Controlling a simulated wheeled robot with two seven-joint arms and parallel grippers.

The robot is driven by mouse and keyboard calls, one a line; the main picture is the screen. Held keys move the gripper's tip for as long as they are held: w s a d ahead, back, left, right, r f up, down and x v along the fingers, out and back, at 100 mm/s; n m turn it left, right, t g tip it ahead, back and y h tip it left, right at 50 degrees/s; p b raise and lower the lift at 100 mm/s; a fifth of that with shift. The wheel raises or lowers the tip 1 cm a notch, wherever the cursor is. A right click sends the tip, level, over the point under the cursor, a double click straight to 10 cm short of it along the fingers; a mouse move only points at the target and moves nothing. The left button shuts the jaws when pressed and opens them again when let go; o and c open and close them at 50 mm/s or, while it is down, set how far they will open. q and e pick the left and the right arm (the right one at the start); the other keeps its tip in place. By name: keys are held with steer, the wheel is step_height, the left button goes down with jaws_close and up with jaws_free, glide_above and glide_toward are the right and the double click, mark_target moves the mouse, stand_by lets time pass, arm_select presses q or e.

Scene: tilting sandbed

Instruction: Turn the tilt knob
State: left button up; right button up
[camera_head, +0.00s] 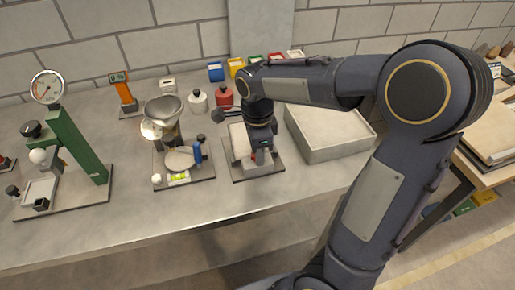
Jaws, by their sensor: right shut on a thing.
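The tilting sandbed (239,141) is a pale tray on a dark base plate on the grey bench, in the middle of the head view. My right gripper (263,158) points down over its right part, with the arm coming in from the right. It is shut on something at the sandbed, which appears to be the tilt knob. The fingers hide the knob, so its turn angle cannot be seen. My left gripper is out of view.
A shallow grey box (345,155) stands close right of the sandbed. A stand with a metal funnel (163,107) is to its left, and a green press with a dial (76,145) is further left. Small canisters (198,101) are behind. The bench front is clear.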

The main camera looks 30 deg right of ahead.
steer(key=shift+r, duration=0.1)
stand_by(0.3)
steer(key=o, duration=1)
steer(key=shift+c, duration=0.2)
step_height(320, 180, up, 8)
steer(key=shift+f, duration=0.15)
steer(key=s+a+f+n+t+y, duration=0.2)
steer(key=s+n+t, duration=0.1)
steer(key=s+n, duration=0.5)
steer(key=s+a+f+n+t+y, duration=0.1)
steer(key=s+a+f+n+t, duration=0.1)
steer(key=s+n, duration=0.7)
steer(key=shift+n+t+y, duration=0.4)
steer(key=shift+n, duration=1)
